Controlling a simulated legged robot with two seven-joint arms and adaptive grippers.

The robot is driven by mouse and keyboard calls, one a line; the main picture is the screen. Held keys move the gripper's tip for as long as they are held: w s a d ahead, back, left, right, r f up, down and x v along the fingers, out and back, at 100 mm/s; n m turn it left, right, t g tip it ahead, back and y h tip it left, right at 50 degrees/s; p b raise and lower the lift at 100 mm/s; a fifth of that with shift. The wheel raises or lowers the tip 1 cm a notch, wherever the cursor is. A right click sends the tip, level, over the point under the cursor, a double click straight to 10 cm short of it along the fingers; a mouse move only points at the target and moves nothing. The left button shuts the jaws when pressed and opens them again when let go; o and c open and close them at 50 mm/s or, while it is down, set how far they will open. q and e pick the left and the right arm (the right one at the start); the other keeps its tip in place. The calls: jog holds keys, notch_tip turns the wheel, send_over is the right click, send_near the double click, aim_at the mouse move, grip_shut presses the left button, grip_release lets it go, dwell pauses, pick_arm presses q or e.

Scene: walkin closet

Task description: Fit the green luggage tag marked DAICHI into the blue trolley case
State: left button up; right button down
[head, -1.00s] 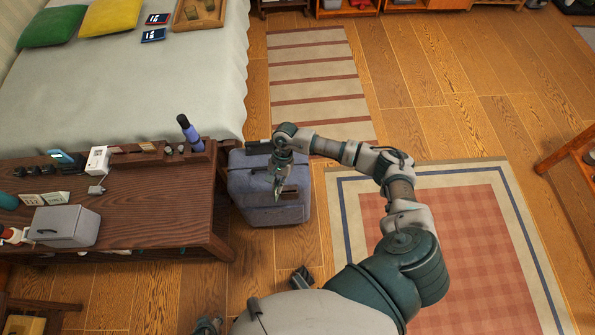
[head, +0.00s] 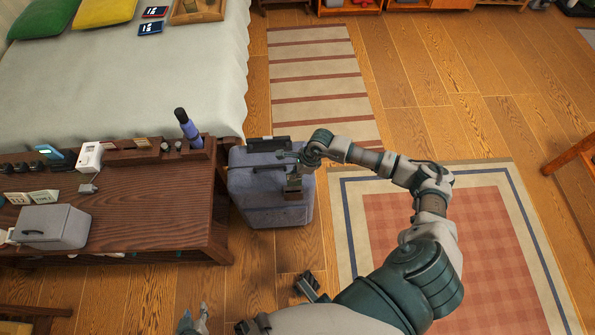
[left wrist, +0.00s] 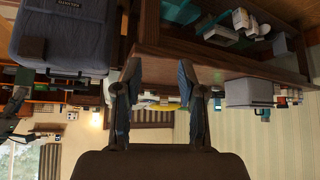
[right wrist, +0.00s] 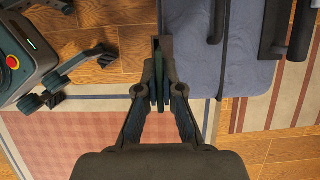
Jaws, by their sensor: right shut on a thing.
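The blue trolley case (head: 262,212) stands on the floor against the right end of the wooden bench. It has black handles, and a brown holder (head: 292,188) sits on it. In the right wrist view the case (right wrist: 240,75) is on the right. My right gripper (head: 287,158) is over the case, shut on a thin green tag (right wrist: 160,95) seen edge-on. The tag's far end is close to the brown holder (right wrist: 165,48); I cannot tell whether it is inside. The tag's lettering is hidden.
The wooden bench (head: 150,220) holds a grey box (head: 50,228), a purple bottle (head: 188,128) and small items. A bed (head: 120,85) lies behind. A striped rug (head: 320,80) and a checked rug (head: 390,225) cover floor to the right, otherwise clear.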

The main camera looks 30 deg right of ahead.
jog(key=f, duration=0.1)
jog(key=f+b, duration=0.1)
jog(key=f, duration=0.1)
jog(key=shift+d+b, duration=0.25)
jog(key=shift+b, duration=0.05)
jog(key=shift+s+d, duration=0.1)
jog(key=shift+d, duration=0.3)
jog(key=shift+a+r, duration=0.1)
jog(key=shift+a, duration=0.1)
jog(key=shift+a+r, duration=0.2)
jog(key=shift+a, duration=0.45)
pick_arm(q)
jog(key=shift+w+d+r+t+h, duration=0.2)
jog(key=shift+w+r+t, duration=0.2)
jog(key=shift+w+t, duration=0.35)
jog(key=shift+w+d+r+t+h, duration=0.25)
jog(key=shift+w+r+t, duration=0.2)
jog(key=shift+w, duration=0.4)
jog(key=shift+w+d+r+t+h, duration=0.2)
jog(key=shift+w+r+t, duration=0.15)
jog(key=shift+w+t, duration=0.4)
pick_arm(e)
jog(key=shift+a+f, duration=0.4)
